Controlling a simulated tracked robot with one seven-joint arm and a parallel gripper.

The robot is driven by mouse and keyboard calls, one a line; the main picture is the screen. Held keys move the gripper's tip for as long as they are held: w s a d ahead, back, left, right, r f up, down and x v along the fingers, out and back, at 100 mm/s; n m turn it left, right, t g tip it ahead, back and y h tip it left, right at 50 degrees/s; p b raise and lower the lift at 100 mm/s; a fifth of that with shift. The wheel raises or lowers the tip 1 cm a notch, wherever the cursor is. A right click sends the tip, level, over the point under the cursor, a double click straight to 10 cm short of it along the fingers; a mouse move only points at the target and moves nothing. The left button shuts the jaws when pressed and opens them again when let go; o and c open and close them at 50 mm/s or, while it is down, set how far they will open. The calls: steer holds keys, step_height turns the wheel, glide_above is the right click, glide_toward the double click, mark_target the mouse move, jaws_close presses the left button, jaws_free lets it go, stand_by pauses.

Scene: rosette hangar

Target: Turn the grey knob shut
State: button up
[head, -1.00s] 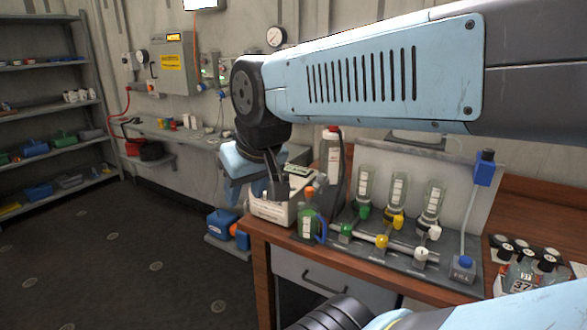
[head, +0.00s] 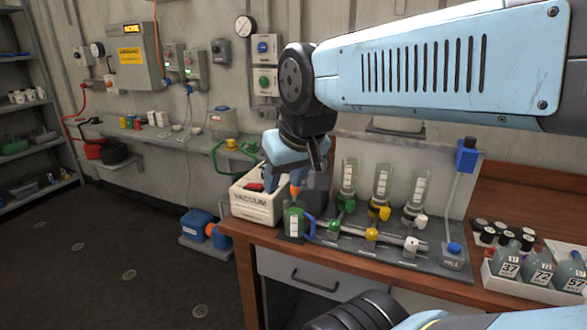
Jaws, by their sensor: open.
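A rack on the wooden bench holds upturned bottles with green (head: 349,206), yellow (head: 383,212) and white (head: 420,221) taps. Along the pipe below them sit a green knob (head: 334,228), a yellow knob (head: 371,234) and a pale grey-white knob (head: 411,246). This pale knob looks closest to a grey knob, but I cannot tell its exact colour or how far it is turned. My gripper (head: 283,180) hangs open and empty over the bench's left end, left of the rack and apart from the knobs. Its fingertips are partly hidden against the clutter behind.
A white vacuum box (head: 248,208) and a green bottle with an orange nozzle (head: 294,219) stand below my gripper. A blue-topped filler post (head: 467,155) is at the rack's right. A crate of numbered bottles (head: 520,285) stands further right. The floor at left is clear.

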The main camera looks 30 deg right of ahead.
steer(key=w+d+f+m+g, duration=0.1)
steer(key=w+d+f, duration=0.1)
steer(key=w+d, duration=1.8)
steer(key=shift+h, duration=0.3)
steer(key=x, duration=1.3)
steer(key=shift+w+a, duration=0.1)
